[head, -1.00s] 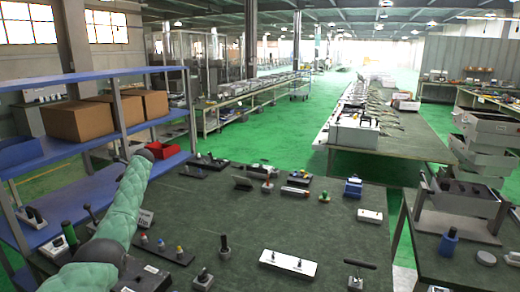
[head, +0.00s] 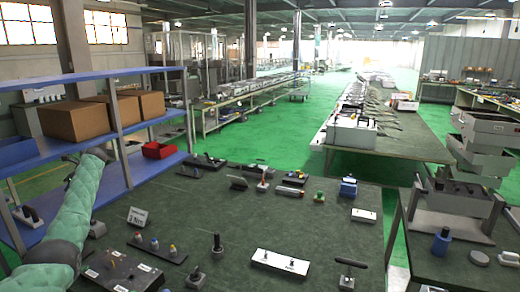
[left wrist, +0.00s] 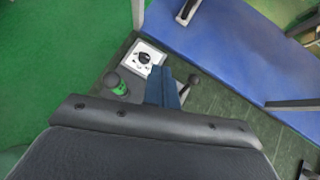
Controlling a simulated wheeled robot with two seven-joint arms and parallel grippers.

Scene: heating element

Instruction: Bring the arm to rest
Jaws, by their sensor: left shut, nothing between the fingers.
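My left arm, in a pale green padded sleeve, comes in from the left in the head view and reaches up beside the blue shelf. Its gripper cannot be made out there. In the left wrist view my left gripper (left wrist: 164,86) shows as two dark blue fingers, shut together with nothing between them. Behind the fingers are a black knob with a green collar (left wrist: 119,86), a white plate with a black dial (left wrist: 144,57) and a ball-topped lever (left wrist: 193,80). I cannot tell how far the fingers are above them. My right gripper is in neither view.
A blue shelf (head: 90,84) with cardboard boxes (head: 77,121) and a red bin (head: 158,150) stands at the left. The dark green table (head: 325,225) carries several small controls, including a white block (head: 279,263). A side table stands at right.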

